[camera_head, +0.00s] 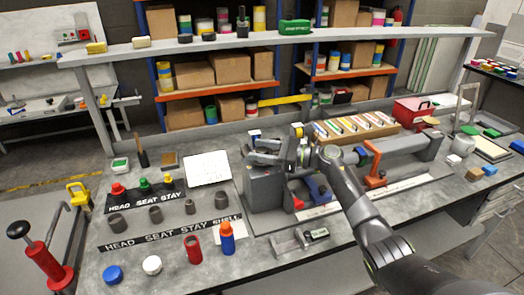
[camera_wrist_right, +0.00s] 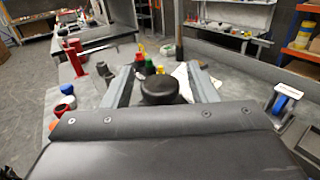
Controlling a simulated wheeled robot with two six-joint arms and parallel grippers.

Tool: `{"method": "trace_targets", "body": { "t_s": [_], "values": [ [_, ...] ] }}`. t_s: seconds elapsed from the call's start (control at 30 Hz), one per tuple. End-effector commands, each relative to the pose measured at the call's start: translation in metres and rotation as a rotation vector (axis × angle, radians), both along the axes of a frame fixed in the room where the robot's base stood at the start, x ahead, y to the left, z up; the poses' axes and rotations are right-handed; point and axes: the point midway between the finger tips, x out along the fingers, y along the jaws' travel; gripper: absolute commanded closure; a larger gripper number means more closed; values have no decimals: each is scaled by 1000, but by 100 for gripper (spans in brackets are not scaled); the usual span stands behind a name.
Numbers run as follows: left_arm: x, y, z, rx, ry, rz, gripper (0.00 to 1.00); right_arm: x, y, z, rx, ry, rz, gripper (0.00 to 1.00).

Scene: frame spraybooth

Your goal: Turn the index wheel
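My right gripper (camera_head: 278,150) is over the grey headstock (camera_head: 264,188) of the bench fixture, at its left end. In the right wrist view my right gripper (camera_wrist_right: 165,82) has its two grey fingers spread apart. A dark round knob (camera_wrist_right: 162,90) shows between them, with a gap visible on each side. It may be the index wheel, but I cannot tell for sure; in the head view my gripper and wrist hide this spot. My left gripper is in neither view.
A row of coloured strips (camera_head: 355,126) stands behind the fixture. An orange clamp (camera_head: 374,165) is to the right. Labelled mats with coloured and grey parts lie left, with a red bottle (camera_head: 193,249) and blue bottle (camera_head: 227,238) in front. A shelf (camera_head: 270,40) spans above the back.

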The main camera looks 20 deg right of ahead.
Motion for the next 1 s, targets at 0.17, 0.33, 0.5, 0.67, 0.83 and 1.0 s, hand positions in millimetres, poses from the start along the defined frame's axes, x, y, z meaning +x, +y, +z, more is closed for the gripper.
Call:
{"method": "trace_targets", "body": {
  "t_s": [0.17,0.33,0.5,0.67,0.83,1.0],
  "values": [
    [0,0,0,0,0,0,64,0,0,-1,0,1,0,47],
    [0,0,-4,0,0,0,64,0,0,9,-1,-2,1,47],
    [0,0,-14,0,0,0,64,0,0,39,-4,-6,2,47],
    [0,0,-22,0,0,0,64,0,0,70,-3,-4,1,47],
    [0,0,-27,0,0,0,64,1,1,91,-2,-1,1,47],
    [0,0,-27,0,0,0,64,0,1,99,-1,1,1,47]
  ]
}}
